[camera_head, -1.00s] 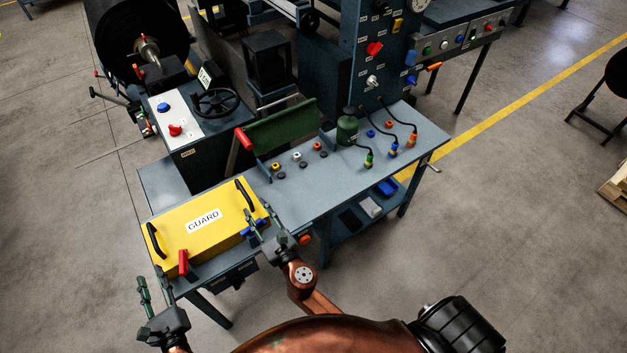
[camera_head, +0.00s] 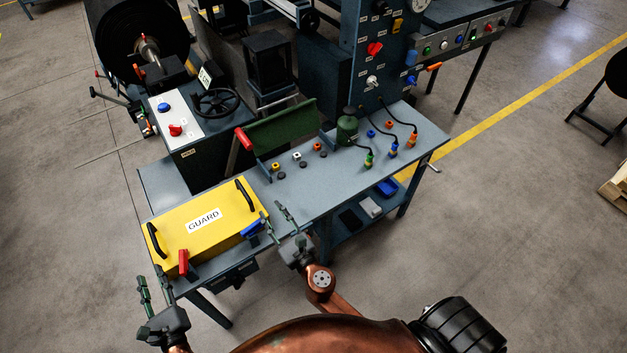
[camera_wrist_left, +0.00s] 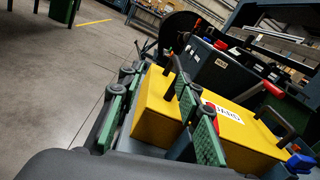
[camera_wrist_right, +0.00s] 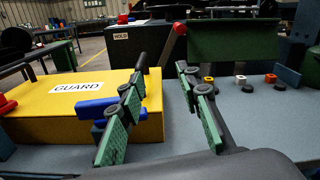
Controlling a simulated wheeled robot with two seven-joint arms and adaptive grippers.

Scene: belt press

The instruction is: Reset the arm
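My left gripper (camera_head: 156,291) is at the lower left of the head view, in front of the table's left end. Its green-padded fingers stand apart with nothing between them, as the left wrist view (camera_wrist_left: 150,124) also shows. My right gripper (camera_head: 275,220) is over the table's front edge, right of the yellow guard (camera_head: 188,238). Its fingers are apart and empty in the right wrist view (camera_wrist_right: 160,122). The guard has two black handles and lies on the table (camera_head: 310,182). A blue clamp (camera_wrist_right: 97,108) shows at its right end.
A red clamp (camera_head: 183,262) is at the guard's front left. A green flap (camera_head: 279,133) with a red-ended lever stands behind several small knobs. A green canister (camera_head: 347,130) and cabled plugs (camera_head: 393,150) are on the table's right.

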